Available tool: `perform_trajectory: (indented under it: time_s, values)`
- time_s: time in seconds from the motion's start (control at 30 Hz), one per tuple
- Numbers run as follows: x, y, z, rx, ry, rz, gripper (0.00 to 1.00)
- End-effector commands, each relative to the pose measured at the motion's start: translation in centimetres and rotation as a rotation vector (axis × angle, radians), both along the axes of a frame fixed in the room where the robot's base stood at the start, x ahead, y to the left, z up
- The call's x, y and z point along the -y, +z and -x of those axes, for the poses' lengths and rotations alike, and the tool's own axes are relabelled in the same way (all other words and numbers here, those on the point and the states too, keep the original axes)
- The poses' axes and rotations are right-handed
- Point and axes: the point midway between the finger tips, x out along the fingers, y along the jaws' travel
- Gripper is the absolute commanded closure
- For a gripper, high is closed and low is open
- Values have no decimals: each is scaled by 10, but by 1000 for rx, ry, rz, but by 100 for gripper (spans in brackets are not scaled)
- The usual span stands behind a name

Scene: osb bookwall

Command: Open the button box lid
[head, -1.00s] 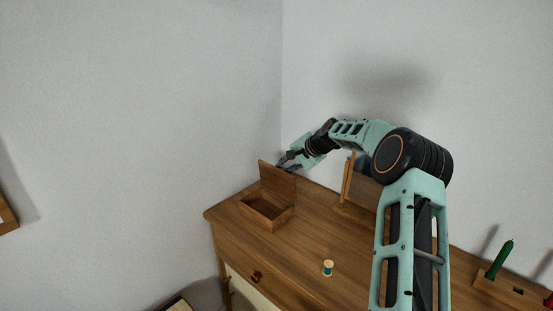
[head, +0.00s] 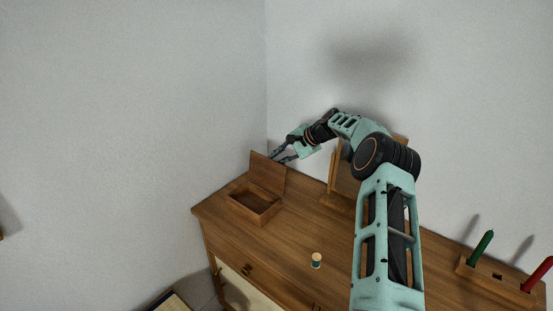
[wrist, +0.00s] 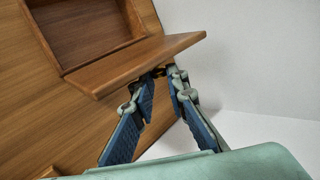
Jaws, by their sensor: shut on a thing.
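The wooden button box (head: 242,210) stands at the left end of the dresser top. Its lid (head: 267,172) stands up at the box's back edge, so the box is open and its dark inside shows. My gripper (head: 275,157) is at the upper right edge of the lid. In the wrist view, the fingertips of my gripper (wrist: 166,72) come together at the edge of the lid (wrist: 135,65), shut on it. The open box (wrist: 70,65) shows beyond the lid. The exact contact is partly hidden by the fingers.
A small spool (head: 316,261) stands on the dresser top (head: 285,238). A wooden framed object (head: 345,185) stands behind my arm. A wooden holder (head: 495,284) with a green tool (head: 481,248) and a red tool (head: 538,275) is at the right. White walls are close behind.

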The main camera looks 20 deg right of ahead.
Motion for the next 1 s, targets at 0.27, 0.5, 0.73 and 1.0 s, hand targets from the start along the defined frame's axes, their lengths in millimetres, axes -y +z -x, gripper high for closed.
perform_trajectory:
  time_s: [0.27, 0.5, 0.73, 1.0]
  values:
    - [-1, 0, 0, 0, 1, 0, 73]
    - [-1, 0, 0, 0, 1, 0, 71]
    - [9, 12, 8, 1, 0, 1, 71]
    - [38, 52, 37, 1, -1, 1, 71]
